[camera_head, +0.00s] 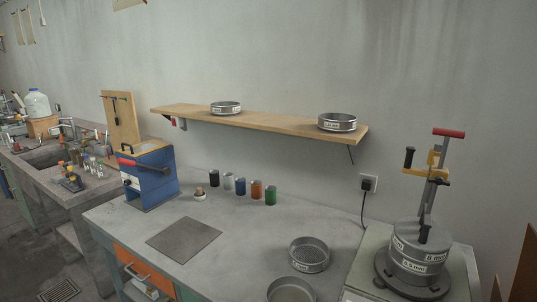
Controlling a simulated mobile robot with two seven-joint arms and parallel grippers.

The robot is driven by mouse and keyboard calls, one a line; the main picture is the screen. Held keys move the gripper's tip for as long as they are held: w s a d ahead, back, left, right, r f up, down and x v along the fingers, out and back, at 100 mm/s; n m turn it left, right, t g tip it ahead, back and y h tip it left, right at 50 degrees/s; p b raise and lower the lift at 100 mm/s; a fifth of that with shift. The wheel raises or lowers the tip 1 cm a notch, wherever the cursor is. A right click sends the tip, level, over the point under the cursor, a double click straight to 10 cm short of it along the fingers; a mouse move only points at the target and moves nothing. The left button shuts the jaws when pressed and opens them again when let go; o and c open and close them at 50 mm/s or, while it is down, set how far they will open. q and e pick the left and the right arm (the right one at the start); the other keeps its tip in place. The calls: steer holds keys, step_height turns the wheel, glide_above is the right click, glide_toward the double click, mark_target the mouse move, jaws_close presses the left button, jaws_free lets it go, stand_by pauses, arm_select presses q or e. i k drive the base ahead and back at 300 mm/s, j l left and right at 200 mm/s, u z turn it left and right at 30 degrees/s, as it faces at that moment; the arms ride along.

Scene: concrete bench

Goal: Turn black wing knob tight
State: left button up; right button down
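A sieve shaker (411,280) stands at the right, with a stack of grey labelled sieves (420,258) on it. A black knob (424,232) sits at the top middle of the stack. Behind it rises a grey post with a yellow bracket (434,160), a red-gripped lever (448,133) and a black handle-like part (409,156) at its left. Another black part (440,180) shows below the bracket. I cannot tell for sure which black part is the wing knob, or how tight it is. Neither of my grippers is in view.
Two loose sieves (309,254) (291,290) lie on the concrete bench (240,235) left of the shaker. Several coloured jars (241,187) stand along the wall. A wooden shelf (270,125) with two sieves hangs above. A blue box device (149,178) stands further left.

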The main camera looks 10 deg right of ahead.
mark_target(439, 180)
steer(key=z, duration=1.25)
